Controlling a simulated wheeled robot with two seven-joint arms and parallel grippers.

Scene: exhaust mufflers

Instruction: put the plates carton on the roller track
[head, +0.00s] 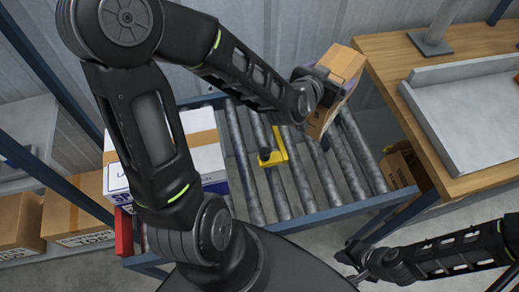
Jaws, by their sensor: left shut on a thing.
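A brown carton (341,64) is held up over the right end of the roller track (249,160), tilted. I cannot read a label on it, so I cannot tell for sure that it is the plates carton. My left gripper (322,88) is shut on this carton, its fingers partly hidden by the carton and the wrist. My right gripper (348,262) is low at the right, in front of the track and away from the carton. It is small and dark, and I cannot tell whether its fingers are apart.
A white and brown carton (205,155) sits on the track's left part. A yellow bracket with a black knob (278,158) is mid-track. Cartons (75,215) stand on a shelf at left. A wooden bench (455,60) with a grey tray (470,115) is at right. An open carton (398,168) is below it.

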